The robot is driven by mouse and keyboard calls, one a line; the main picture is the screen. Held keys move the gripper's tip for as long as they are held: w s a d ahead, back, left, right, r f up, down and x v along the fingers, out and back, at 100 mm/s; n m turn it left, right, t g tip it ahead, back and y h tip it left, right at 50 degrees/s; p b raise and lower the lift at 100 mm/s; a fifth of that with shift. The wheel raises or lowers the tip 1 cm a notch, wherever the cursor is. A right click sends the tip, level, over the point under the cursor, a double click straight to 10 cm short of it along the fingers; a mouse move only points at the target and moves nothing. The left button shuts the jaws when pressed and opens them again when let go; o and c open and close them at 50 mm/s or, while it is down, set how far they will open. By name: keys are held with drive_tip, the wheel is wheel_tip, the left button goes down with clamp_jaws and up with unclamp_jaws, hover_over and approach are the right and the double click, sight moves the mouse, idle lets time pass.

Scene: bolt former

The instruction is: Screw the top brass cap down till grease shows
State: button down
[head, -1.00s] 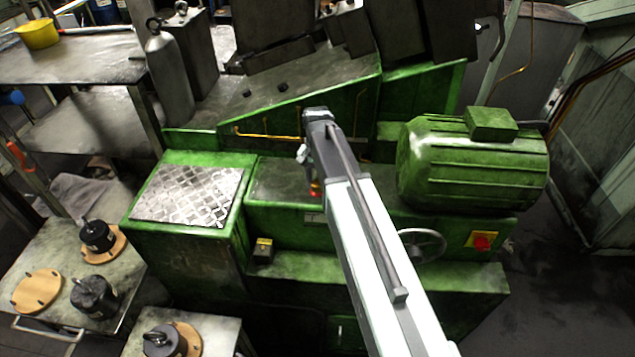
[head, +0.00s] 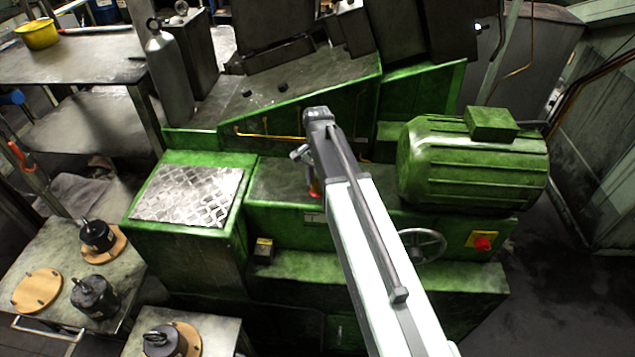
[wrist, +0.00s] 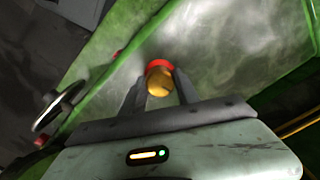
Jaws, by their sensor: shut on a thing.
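The brass cap (wrist: 159,84) shows in the wrist view, rounded and gold, with a red-orange ring (wrist: 159,64) at its far end. My gripper (wrist: 159,77) is shut on the cap, with one finger on each side of it. In the head view my arm reaches over the green machine's top, and the cap is not clear there. A small red spot (head: 316,191) shows just below my arm's end. I cannot make out any grease.
A green motor (head: 470,165) stands to the right of my arm. A handwheel (head: 422,245) and a red switch (head: 482,243) are on the machine's front. A copper pipe (head: 268,135) runs behind my arm's end. A tread plate (head: 187,195) lies to the left.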

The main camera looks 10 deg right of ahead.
sight(317, 183)
drive_tip(key=c, duration=0.9)
unclamp_jaws()
drive_tip(key=shift+r, duration=0.1)
wheel_tip(317, 183, up, 8)
drive_tip(key=p, duration=0.8)
drive_tip(key=shift+f, duration=0.2)
